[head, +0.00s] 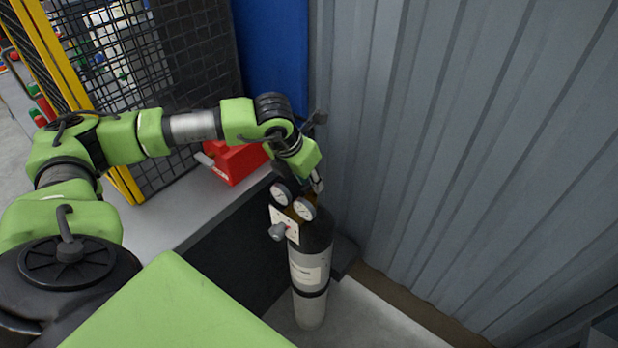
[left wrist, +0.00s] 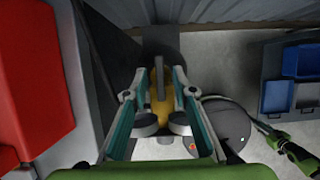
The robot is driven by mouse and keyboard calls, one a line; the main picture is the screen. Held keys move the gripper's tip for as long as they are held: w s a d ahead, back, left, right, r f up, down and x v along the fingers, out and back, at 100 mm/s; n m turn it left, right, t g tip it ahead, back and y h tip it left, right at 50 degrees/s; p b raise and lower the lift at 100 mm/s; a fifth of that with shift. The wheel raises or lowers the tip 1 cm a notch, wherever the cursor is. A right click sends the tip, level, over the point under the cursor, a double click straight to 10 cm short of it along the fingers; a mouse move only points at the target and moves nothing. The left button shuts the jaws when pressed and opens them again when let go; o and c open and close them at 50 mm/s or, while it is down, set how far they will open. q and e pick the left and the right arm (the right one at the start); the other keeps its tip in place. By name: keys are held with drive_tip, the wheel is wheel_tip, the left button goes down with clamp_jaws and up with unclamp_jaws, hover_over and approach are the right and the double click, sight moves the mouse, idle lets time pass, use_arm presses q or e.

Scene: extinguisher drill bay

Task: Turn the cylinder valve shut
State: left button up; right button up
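The gas cylinder (head: 311,268), dark at the top and pale below, stands upright beside the bench. Two round gauges (head: 293,201) and a pale plate with a grey knob (head: 278,231) sit at its top. My left gripper (head: 316,184) is over the cylinder top, pointing down. In the left wrist view my left gripper (left wrist: 158,93) has its teal fingers apart, one on each side of the brass valve (left wrist: 157,104). I cannot tell whether the fingers touch it. The gauges are partly between the fingers.
A red box (head: 236,161) sits on the grey bench (head: 190,208) left of the cylinder. A corrugated grey wall (head: 470,150) is close on the right. Black mesh with a yellow post (head: 65,65) stands behind the bench. Blue bins (left wrist: 290,80) show in the left wrist view.

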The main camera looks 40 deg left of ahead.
use_arm(q)
clamp_jaws()
